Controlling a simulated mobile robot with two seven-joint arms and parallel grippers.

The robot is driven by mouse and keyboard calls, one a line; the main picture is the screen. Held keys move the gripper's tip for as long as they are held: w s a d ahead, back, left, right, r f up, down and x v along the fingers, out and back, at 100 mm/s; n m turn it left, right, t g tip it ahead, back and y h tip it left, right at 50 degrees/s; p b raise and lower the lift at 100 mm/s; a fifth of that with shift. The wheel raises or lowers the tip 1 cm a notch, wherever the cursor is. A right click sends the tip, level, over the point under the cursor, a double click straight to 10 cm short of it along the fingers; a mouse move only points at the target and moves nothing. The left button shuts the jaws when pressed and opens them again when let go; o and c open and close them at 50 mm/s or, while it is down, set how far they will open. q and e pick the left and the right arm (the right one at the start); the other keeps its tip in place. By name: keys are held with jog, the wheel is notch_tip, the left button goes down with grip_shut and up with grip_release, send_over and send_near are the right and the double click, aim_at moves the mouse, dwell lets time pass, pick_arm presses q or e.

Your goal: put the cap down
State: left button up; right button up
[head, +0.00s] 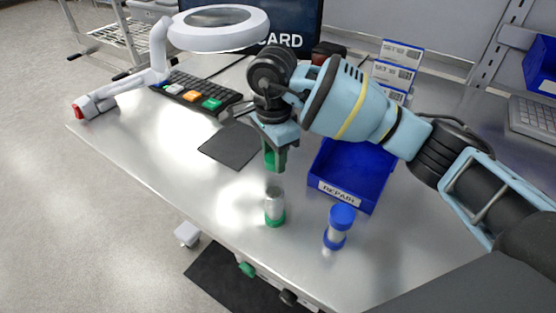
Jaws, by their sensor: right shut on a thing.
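My right gripper (275,165) points down above the front part of the bench. It is shut on a green cap (270,157), which is mostly hidden by the fingers. Below it, apart from the cap, a silver cylinder (274,203) with a green base stands upright on the bench. No cap shows on its top. My left gripper is not in view.
A cylinder with a blue cap (342,216) stands to the right. Behind it is a blue REPAIR bin (347,194). A dark mat (232,146) lies left of the gripper, with a keyboard (199,92) and ring lamp (218,32) beyond. The bench's left front is clear.

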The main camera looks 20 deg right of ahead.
jog(key=shift+w+d, duration=0.15)
jog(key=shift+d, duration=0.1)
jog(key=f, duration=0.2)
jog(key=shift+w+d+f, duration=0.2)
jog(key=shift+d+f, duration=0.1)
jog(key=shift+f, duration=0.45)
jog(key=shift+f, duration=0.1)
jog(key=o, duration=1.1)
notch_tip(320, 180, up, 12)
jog(key=shift+r, duration=0.1)
